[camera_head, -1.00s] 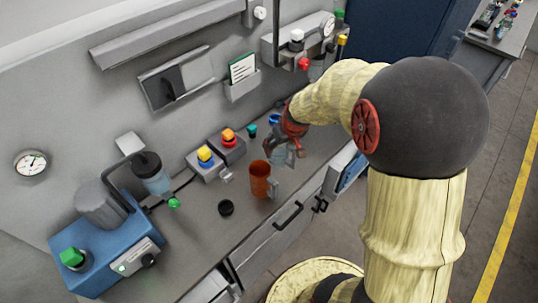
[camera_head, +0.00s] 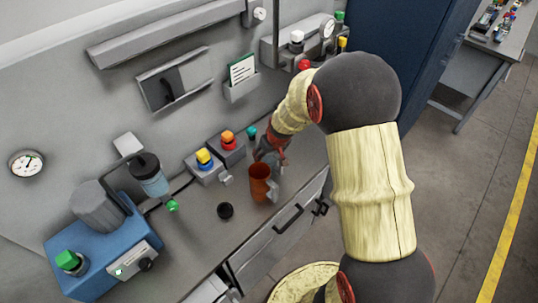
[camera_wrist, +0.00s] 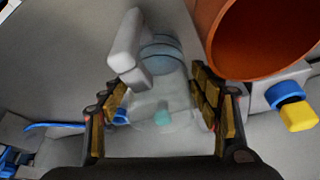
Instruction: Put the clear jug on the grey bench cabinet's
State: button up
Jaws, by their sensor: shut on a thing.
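The clear jug (camera_wrist: 160,98) is see-through with a bluish band and a pale grey handle. In the wrist view it sits between the two fingers of my gripper (camera_wrist: 160,112), which is shut on it. In the head view my gripper (camera_head: 272,152) is over the back of the grey bench cabinet's top (camera_head: 195,228), just behind the orange mug. The jug is mostly hidden there, and I cannot tell whether its base touches the top.
The orange mug (camera_head: 259,184) stands close to the jug; it also shows in the wrist view (camera_wrist: 265,38). Button boxes with a yellow button (camera_head: 204,157) and a red-orange button (camera_head: 228,138) stand behind. A black cap (camera_head: 225,210) and blue machine (camera_head: 102,245) are left. The front strip is clear.

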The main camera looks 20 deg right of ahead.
jog(key=shift+f, duration=0.1)
jog(key=o, duration=1.1)
jog(key=a+p+v, duration=0.2)
jog(key=a+v, duration=0.1)
jog(key=v, duration=1.7)
jog(key=shift+n+t, duration=0.3)
jog(key=shift+t, duration=0.2)
jog(key=s+a+r, duration=0.2)
jog(key=s+r, duration=0.2)
jog(key=s, duration=0.3)
jog(key=s+a+r, duration=0.2)
jog(key=s+r, duration=0.2)
jog(key=s, duration=0.3)
jog(key=s+a+r, duration=0.3)
jog(key=s, duration=0.4)
jog(key=shift+s+r, duration=0.35)
jog(key=shift+r, duration=0.05)
